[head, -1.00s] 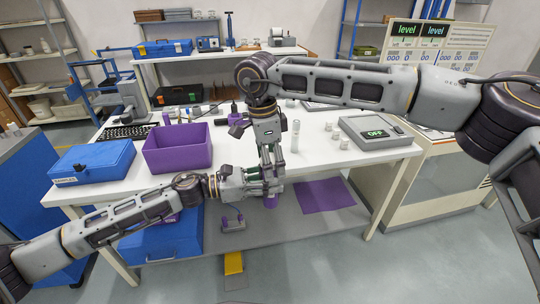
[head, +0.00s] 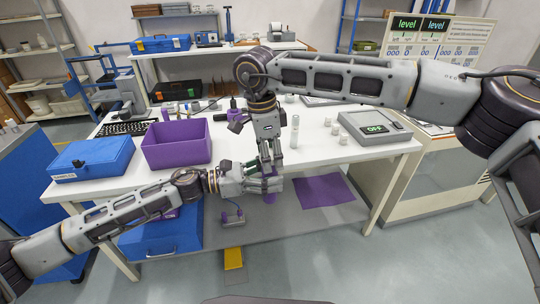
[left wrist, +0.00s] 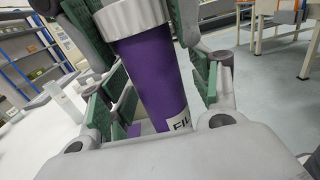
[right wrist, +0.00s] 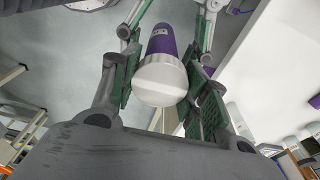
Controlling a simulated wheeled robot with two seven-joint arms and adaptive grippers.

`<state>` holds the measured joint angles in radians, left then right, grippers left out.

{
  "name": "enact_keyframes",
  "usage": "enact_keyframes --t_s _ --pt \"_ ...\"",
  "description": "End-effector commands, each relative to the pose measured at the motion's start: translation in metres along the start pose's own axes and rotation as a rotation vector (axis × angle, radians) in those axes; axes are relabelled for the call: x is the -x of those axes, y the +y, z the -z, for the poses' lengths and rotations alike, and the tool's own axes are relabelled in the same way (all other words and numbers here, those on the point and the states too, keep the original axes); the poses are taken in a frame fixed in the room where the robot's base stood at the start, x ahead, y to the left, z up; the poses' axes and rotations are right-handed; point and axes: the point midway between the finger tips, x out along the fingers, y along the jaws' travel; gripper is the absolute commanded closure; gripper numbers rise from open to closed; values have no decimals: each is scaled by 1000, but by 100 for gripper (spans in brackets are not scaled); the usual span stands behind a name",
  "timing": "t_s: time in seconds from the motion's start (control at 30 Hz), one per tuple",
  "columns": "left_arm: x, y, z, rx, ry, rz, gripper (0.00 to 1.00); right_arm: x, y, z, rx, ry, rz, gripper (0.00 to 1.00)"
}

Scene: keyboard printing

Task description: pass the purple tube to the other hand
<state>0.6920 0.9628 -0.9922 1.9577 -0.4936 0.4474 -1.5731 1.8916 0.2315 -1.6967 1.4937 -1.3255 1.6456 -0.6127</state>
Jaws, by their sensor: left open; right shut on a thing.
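The purple tube (left wrist: 152,78) has a white cap (left wrist: 130,18) and a partly hidden label. It also shows cap-end towards the camera in the right wrist view (right wrist: 162,42). My right gripper (right wrist: 160,88) is shut on the tube near its capped end and holds it in the air in front of the table. My left gripper (left wrist: 158,98) is open, with its green-padded fingers on both sides of the tube, below the right gripper's fingers. In the head view, both grippers meet at the tube (head: 270,198), and most of it is hidden.
The white table (head: 225,128) holds a purple bin (head: 177,155), a blue case (head: 91,167), a clear upright vial (head: 294,132), small white jars and a grey device (head: 374,128) reading OFF. A purple mat (head: 323,191) lies on the lower shelf.

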Motion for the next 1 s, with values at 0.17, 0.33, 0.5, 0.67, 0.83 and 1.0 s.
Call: enact_keyframes --t_s 0.17,0.33,0.5,0.67,0.83,1.0 --pt "0 0 0 0 0 0 38 0 0 0 0 0 0 79" --pt "3 0 1 1 0 -1 38 0 0 0 0 0 0 79" --pt "11 1 1 2 0 -2 38 0 0 0 0 0 0 79" --pt "24 0 1 2 1 -2 38 0 0 0 0 0 0 79" --pt "39 1 2 2 2 -2 38 0 0 0 0 0 0 79" --pt "54 1 1 2 2 -2 38 0 0 0 0 0 0 79"
